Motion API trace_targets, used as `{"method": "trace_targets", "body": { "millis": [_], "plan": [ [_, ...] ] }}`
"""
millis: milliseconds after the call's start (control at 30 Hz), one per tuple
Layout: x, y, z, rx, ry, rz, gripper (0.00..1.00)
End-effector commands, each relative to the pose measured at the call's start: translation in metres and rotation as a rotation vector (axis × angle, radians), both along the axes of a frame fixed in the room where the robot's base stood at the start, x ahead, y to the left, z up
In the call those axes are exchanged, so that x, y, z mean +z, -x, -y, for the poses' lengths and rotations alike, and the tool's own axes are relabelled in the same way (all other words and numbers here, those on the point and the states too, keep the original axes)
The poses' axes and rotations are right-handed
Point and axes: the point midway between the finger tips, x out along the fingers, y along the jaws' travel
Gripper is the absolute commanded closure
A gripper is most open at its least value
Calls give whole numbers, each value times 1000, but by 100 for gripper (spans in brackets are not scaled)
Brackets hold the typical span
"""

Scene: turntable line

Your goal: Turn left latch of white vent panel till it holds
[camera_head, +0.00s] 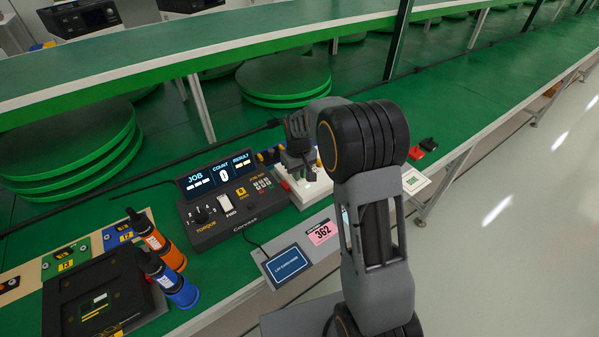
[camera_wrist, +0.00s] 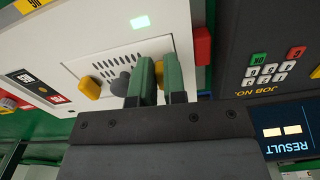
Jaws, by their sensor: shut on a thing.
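The white vent panel (camera_wrist: 80,68), with rows of dark slots, is set in a pale housing (camera_head: 312,192). In the wrist view a yellow latch (camera_wrist: 159,73) shows between the green fingers of my gripper (camera_wrist: 161,72), at the panel's side nearest the control box. My gripper is shut on this latch; the fingers hide most of it and its exact angle. A second yellow latch (camera_wrist: 90,88) stands free on the panel's other side, with a dark knob (camera_wrist: 121,83) beside it. In the head view my gripper (camera_head: 300,165) is over the housing and my arm covers much of it.
The control box (camera_head: 222,204) with lit displays stands close beside the housing. A red part (camera_wrist: 203,46) sits at the housing's edge. A red and black item (camera_head: 422,148) lies right on the green bench.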

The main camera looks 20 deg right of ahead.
Motion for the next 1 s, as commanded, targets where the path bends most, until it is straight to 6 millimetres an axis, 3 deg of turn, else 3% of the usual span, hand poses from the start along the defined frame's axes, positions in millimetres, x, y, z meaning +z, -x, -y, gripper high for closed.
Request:
{"method": "trace_targets", "body": {
  "millis": [600,1000],
  "plan": [
    [1,0,-7,-511,0,-1,100],
    [0,-1,-10,-737,0,0,100]
  ]
}}
